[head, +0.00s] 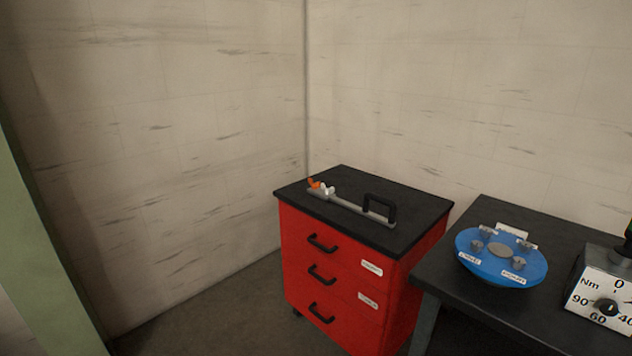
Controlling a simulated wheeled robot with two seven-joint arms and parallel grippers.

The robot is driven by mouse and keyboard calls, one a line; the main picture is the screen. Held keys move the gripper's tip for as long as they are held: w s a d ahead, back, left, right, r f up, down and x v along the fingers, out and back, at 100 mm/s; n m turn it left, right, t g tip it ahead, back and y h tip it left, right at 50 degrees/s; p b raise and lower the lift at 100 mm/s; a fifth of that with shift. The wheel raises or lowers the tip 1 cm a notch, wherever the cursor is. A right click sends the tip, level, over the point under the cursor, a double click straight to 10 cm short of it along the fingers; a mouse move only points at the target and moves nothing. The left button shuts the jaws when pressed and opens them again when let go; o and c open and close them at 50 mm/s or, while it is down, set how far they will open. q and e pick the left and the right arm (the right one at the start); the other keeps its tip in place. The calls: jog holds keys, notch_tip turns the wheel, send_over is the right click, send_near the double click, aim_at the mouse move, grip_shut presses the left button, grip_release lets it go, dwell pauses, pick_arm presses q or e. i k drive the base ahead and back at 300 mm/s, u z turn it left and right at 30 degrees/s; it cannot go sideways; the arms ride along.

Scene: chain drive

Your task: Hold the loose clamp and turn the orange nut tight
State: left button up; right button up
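The orange nut (314,183) is small and sits at the left end of a long grey bar on top of the red cabinet. Next to it is a small whitish part (327,189), which may be the clamp; it is too small to tell. The grey bar (350,206) lies along the cabinet top, with a black handle (380,205) at its right end. Neither of my grippers shows in the head view.
The red drawer cabinet (330,262) with a black top stands in the room corner. To its right a dark table (455,268) carries a blue round dish (490,270) with several metal parts and a white Nm dial box (600,292). A green post (40,240) stands at left.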

aim_at(314, 184)
jog(key=u, duration=0.25)
jog(key=k, duration=0.65)
jog(key=u, duration=0.55)
jog(key=k, duration=0.6)
jog(key=u, duration=0.55)
jog(key=i, duration=1.85)
jog(key=z, duration=0.25)
jog(key=i, duration=1.25)
jog(key=z, duration=1.7)
jog(key=i, duration=1)
jog(key=z, duration=0.9)
